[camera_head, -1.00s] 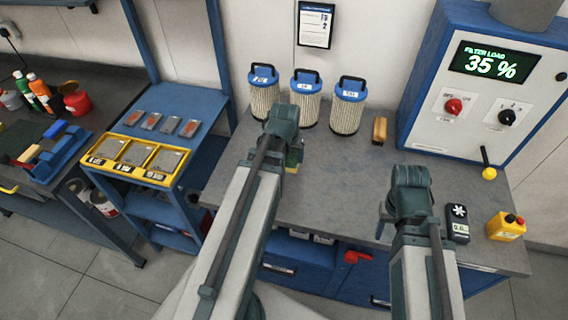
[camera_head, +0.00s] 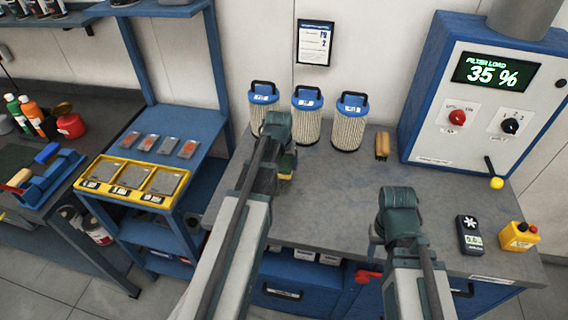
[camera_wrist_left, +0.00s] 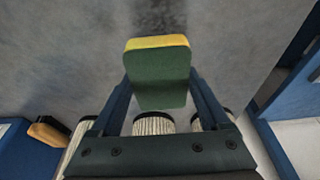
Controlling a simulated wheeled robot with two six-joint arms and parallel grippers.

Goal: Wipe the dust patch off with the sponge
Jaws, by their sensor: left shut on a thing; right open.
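The sponge (camera_wrist_left: 157,85) has a green body and a yellow face. It sits between the fingers of my left gripper (camera_wrist_left: 157,92), which is shut on it. In the head view the sponge (camera_head: 287,177) shows partly behind the left wrist, over the grey bench; I cannot tell whether it touches the top. A dark speckled area, seemingly the dust patch (camera_wrist_left: 160,14), lies beyond the sponge at the top of the left wrist view. In the head view I cannot make it out. My right gripper (camera_head: 377,236) is open and mostly hidden by its own wrist, near the bench's front.
Three blue-capped filter cartridges (camera_head: 308,118) stand along the back of the bench (camera_head: 335,195). A brown brush-like block (camera_head: 382,145) lies to their right. The filter cabinet (camera_head: 480,100), a dark handheld meter (camera_head: 470,236) and a yellow box (camera_head: 518,237) occupy the right. The bench's middle is clear.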

